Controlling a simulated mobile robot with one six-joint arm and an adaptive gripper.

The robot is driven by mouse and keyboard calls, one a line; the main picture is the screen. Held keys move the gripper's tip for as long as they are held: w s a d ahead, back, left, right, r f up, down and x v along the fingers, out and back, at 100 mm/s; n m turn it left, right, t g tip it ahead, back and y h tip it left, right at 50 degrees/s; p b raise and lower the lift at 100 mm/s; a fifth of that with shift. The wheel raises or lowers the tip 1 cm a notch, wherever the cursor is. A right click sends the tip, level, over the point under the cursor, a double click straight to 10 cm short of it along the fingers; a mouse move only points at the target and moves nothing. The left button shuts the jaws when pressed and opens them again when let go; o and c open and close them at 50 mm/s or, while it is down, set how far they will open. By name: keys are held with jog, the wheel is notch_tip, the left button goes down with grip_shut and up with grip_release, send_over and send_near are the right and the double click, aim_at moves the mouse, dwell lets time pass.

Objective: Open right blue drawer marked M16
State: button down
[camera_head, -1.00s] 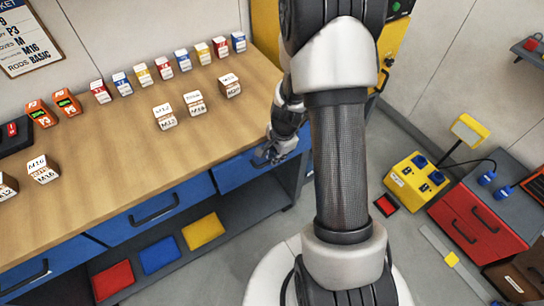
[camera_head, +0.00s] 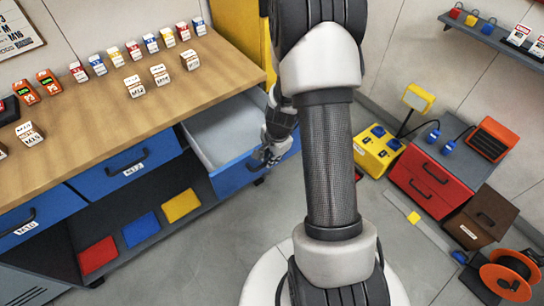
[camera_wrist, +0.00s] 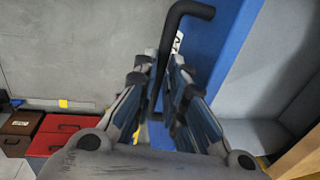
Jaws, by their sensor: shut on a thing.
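The right blue drawer (camera_head: 232,178) stands pulled out from under the workbench, and its grey inside shows empty. In the wrist view its blue front (camera_wrist: 228,35) runs down the right of centre. Its black bar handle (camera_wrist: 190,9) passes between the fingers of my gripper (camera_wrist: 162,65). My gripper is shut on this handle. In the head view, my gripper (camera_head: 268,154) is at the drawer front and hides most of the handle. A white label (camera_wrist: 178,42) is partly hidden behind the fingers, and its mark cannot be read.
The middle drawer (camera_head: 110,180) and left drawer (camera_head: 50,208) are shut. Several small labelled boxes stand on the workbench (camera_head: 75,125). A red cabinet (camera_head: 420,190) and an orange reel (camera_head: 508,275) stand at the right. Grey floor (camera_head: 225,245) is clear before the open drawer.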

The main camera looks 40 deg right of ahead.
jog(key=shift+s, duration=0.25)
jog(key=c, duration=1.9)
grip_release()
jog(key=r, duration=0.4)
jog(key=s+r, duration=0.1)
jog(key=r, duration=0.3)
jog(key=s+r, duration=0.1)
jog(key=r, duration=0.2)
jog(key=shift+s+r, duration=0.1)
jog(key=shift+r, duration=0.3)
